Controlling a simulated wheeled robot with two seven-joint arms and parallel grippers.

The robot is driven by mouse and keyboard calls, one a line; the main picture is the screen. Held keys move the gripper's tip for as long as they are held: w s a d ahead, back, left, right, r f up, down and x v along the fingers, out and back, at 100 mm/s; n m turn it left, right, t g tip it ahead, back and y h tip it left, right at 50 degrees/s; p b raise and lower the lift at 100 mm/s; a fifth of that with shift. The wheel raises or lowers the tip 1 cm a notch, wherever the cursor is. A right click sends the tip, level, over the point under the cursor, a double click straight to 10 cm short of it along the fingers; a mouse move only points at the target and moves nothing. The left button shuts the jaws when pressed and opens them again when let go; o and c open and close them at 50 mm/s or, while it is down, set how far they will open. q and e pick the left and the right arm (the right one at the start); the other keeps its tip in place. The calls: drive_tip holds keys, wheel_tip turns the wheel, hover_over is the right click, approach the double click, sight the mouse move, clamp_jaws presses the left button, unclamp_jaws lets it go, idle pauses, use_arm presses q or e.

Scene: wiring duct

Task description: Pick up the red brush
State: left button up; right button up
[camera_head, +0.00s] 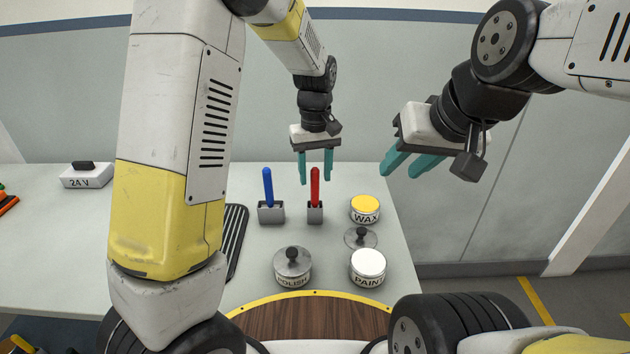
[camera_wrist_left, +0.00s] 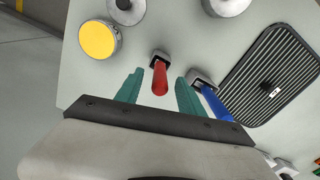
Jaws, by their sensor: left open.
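The red brush (camera_head: 315,186) stands upright with its lower end in a small grey holder (camera_head: 315,213) on the table. My left gripper (camera_head: 316,180) is open just above it, its teal fingers pointing down. In the left wrist view the red brush (camera_wrist_left: 160,78) shows between the two open fingertips (camera_wrist_left: 156,84), with a gap on each side. No contact shows. My right gripper (camera_head: 407,168) is open and empty, in the air to the right of the table.
A blue brush (camera_head: 267,186) stands in its own holder close left of the red one. The WAX tin (camera_head: 365,211), PAINT tin (camera_head: 368,267), POLISH tin (camera_head: 292,265) and a loose lid (camera_head: 361,238) stand nearby.

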sight(315, 206)
use_arm(q)
wheel_tip(315, 206, down, 3)
drive_tip(key=shift+f, duration=0.15)
drive_tip(key=shift+c, duration=0.5)
clamp_jaws()
